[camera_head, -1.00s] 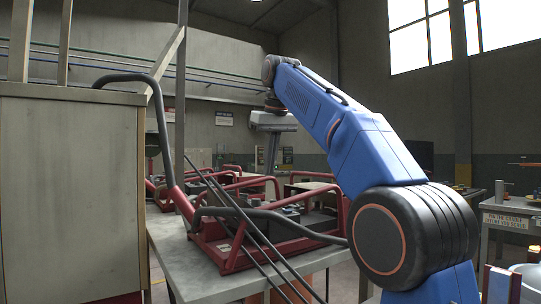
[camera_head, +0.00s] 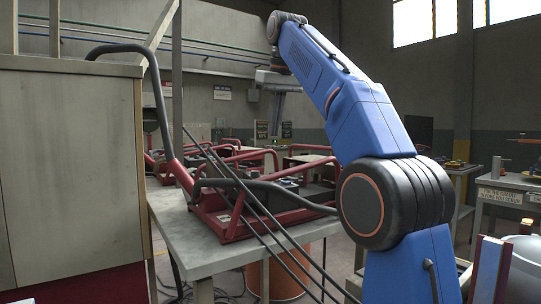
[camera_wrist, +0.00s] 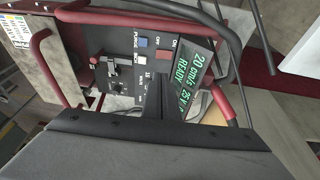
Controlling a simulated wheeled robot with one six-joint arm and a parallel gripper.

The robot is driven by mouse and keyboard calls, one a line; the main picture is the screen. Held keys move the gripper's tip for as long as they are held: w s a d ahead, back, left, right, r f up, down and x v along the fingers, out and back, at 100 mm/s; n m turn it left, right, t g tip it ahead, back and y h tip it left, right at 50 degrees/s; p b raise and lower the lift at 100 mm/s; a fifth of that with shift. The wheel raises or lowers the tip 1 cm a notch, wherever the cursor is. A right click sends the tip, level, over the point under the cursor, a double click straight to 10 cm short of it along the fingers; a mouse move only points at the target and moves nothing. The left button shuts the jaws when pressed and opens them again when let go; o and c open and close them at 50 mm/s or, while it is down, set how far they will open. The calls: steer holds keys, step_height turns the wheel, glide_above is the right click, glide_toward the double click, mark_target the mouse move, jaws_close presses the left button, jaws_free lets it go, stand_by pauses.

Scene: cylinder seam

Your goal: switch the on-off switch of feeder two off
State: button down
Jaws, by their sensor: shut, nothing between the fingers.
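A wire feeder with a red tube frame (camera_head: 235,222) stands on the grey table; other red frames show behind it. No number tells me which is feeder two. In the wrist view a dark feeder panel (camera_wrist: 122,43) carries PURGE and INCH labels, a blue button (camera_wrist: 142,42) and a red on-off switch (camera_wrist: 162,56) beside ON and OFF lettering. I cannot tell which way the switch is set. A green-lettered display (camera_wrist: 190,68) reads READY. My gripper (camera_wrist: 158,88) is shut and empty, its dark fingers below the switch in the picture, apparently apart from it. In the head view it hangs above the feeders (camera_head: 276,138).
A black hose (camera_head: 150,85) and several dark cables (camera_head: 262,218) cross in front of the near feeder. A tall cabinet (camera_head: 70,170) blocks the left. The grey table (camera_head: 185,245) has bare room at its front left. Red frame tubes (camera_wrist: 130,22) surround the panel.

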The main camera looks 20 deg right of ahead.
steer(key=x, duration=1.2)
steer(key=shift+s+d+f, duration=0.2)
steer(key=shift+s+f, duration=0.15)
steer(key=shift+f, duration=0.7)
